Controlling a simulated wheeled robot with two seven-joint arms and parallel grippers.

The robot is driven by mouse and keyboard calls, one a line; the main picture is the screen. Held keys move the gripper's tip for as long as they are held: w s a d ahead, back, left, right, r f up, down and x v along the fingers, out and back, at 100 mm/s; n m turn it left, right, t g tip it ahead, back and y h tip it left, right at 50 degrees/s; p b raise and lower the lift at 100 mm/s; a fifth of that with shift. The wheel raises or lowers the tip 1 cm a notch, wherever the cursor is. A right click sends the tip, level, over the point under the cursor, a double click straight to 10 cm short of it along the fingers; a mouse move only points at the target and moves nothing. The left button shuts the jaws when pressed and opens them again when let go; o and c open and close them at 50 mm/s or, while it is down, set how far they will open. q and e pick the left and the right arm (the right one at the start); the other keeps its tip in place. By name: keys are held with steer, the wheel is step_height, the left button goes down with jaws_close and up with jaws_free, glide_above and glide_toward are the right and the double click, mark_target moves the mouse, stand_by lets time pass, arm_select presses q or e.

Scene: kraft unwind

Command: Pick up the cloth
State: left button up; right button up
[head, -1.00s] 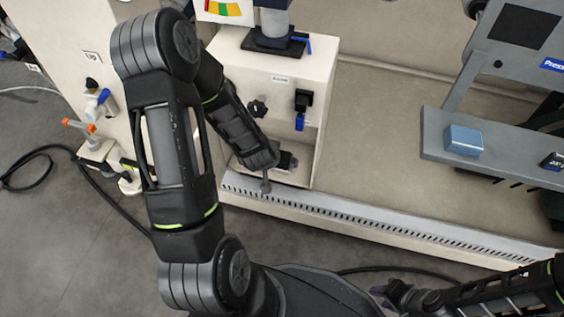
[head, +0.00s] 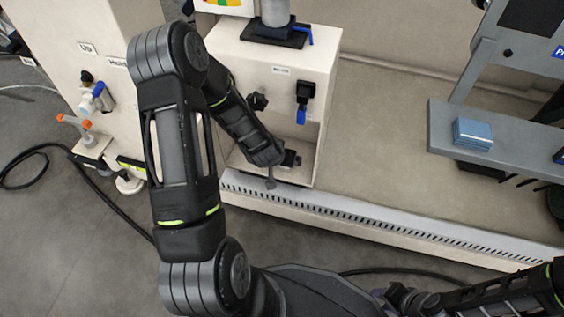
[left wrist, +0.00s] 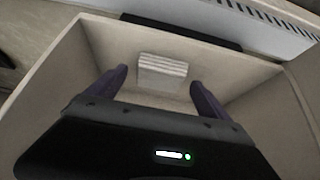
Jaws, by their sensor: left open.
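A pale folded cloth in stacked layers (left wrist: 162,70) lies inside the light-walled compartment in the left wrist view. My left gripper (left wrist: 160,88) is open, with its two dark fingers apart and the pale stack showing beyond the gap between them. They do not visibly hold it. In the head view my left gripper (head: 280,170) is at the open lower front of the cream cabinet (head: 262,60), mostly hidden by its wrist. My right gripper (head: 395,294) is low at the bottom of the head view; its fingers are not clear.
A blue folded stack (head: 473,134) lies on the grey shelf (head: 500,142) at right. A slotted metal strip (head: 380,222) runs along the bench front. Black knob and blue-handled fittings stick out of the cabinet. The beige bench right of it is clear.

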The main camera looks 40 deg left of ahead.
arm_select(q)
steer(key=shift+w+a+f, duration=0.1)
steer(key=shift+w+f, duration=0.25)
steer(key=shift+f, duration=0.15)
steer(key=shift+r, duration=0.1)
steer(key=shift+c, duration=0.3)
steer(key=c, duration=1.4)
